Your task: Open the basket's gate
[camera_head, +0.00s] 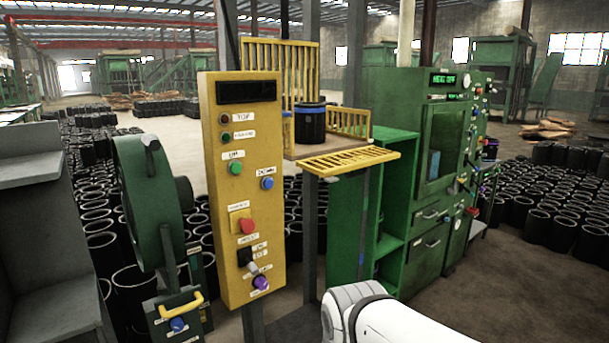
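The basket (317,155) is a platform with yellow barred sides, at the centre behind the yellow control panel. A tall yellow barred panel (265,53) rises at its back, and a lower barred side (347,122) stands at its right. A yellow barred flap (350,161), which looks like the gate, lies folded out nearly flat at the front edge. A black sleeve with a blue band (311,125) stands upright on the platform. The white arm at the bottom is mine; it is cut off by the frame edge, and my gripper is not in view.
The yellow control panel (240,190) with several buttons stands left of centre and hides part of the basket. A green machine with shelves (392,185) stands at the right. Many black sleeves (555,205) cover the floor on both sides. Bare floor (500,295) shows at lower right.

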